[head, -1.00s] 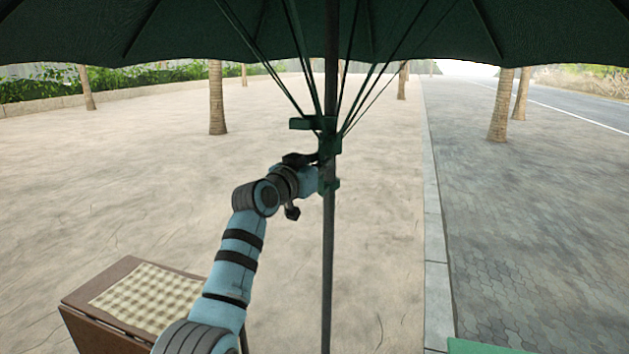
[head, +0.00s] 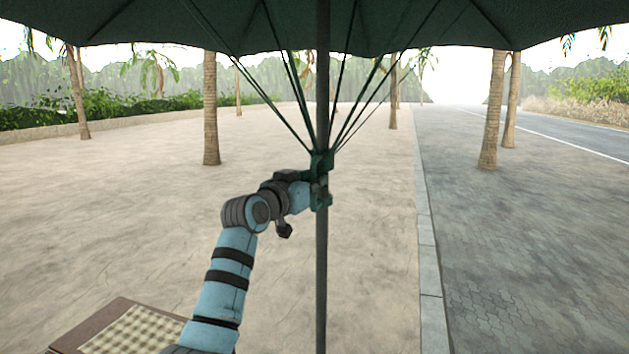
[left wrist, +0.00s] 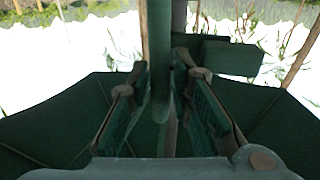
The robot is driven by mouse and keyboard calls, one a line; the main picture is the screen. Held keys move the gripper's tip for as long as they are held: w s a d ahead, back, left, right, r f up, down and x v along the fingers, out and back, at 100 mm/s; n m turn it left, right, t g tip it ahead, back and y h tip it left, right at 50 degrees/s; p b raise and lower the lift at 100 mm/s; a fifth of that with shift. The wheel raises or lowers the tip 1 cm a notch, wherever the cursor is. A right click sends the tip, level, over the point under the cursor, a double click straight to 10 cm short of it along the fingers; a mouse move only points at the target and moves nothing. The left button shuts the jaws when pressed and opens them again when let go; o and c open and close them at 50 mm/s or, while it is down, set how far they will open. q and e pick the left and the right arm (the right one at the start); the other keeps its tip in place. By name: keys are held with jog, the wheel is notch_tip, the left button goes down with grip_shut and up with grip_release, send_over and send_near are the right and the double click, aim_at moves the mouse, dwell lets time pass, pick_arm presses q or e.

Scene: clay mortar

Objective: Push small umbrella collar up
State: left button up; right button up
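The small green umbrella collar (head: 322,163) sits on the dark upright pole (head: 322,270), just below where the thin struts meet, under the dark green canopy (head: 400,25). My left gripper (head: 318,192) is at the collar, reaching in from the left. A flat green tab (left wrist: 232,57) sticks out to the right beyond the fingers. My right gripper is not in view.
A brown box-like table with a checked cloth (head: 135,332) stands at the lower left. Palm trunks (head: 211,110) stand farther off. Paving and a kerb (head: 428,265) run along the right. The ground around the pole is clear.

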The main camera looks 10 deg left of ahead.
pick_arm(q)
jog(key=shift+o, duration=0.6)
jog(key=v, duration=1.2)
